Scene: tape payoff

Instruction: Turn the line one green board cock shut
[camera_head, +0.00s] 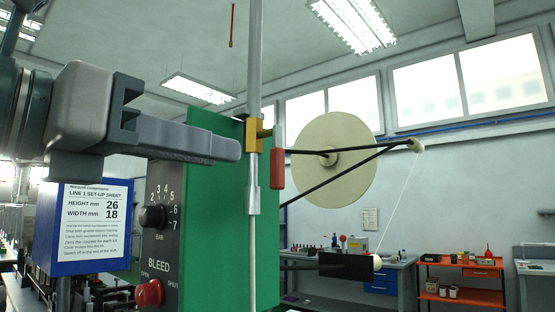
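The green board (216,240) stands upright in the middle of the head view. A grey vertical pipe (254,60) runs along its right edge. A brass-yellow cock body (254,136) sits on this pipe, and its red lever (277,170) hangs straight down, parallel to the pipe. My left gripper (236,150) comes in from the left, level with the cock. Its fingertip ends just left of the pipe in the picture; I cannot tell whether they touch. I see the fingers edge-on, so their opening is hidden. My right gripper is not in view.
A dark panel left of the board carries a black BAR knob (152,217) and a red BLEED knob (149,293). A blue box with a set-up sheet (93,222) is further left. A pale tape reel (330,125) on dark arms is at right. Benches stand behind.

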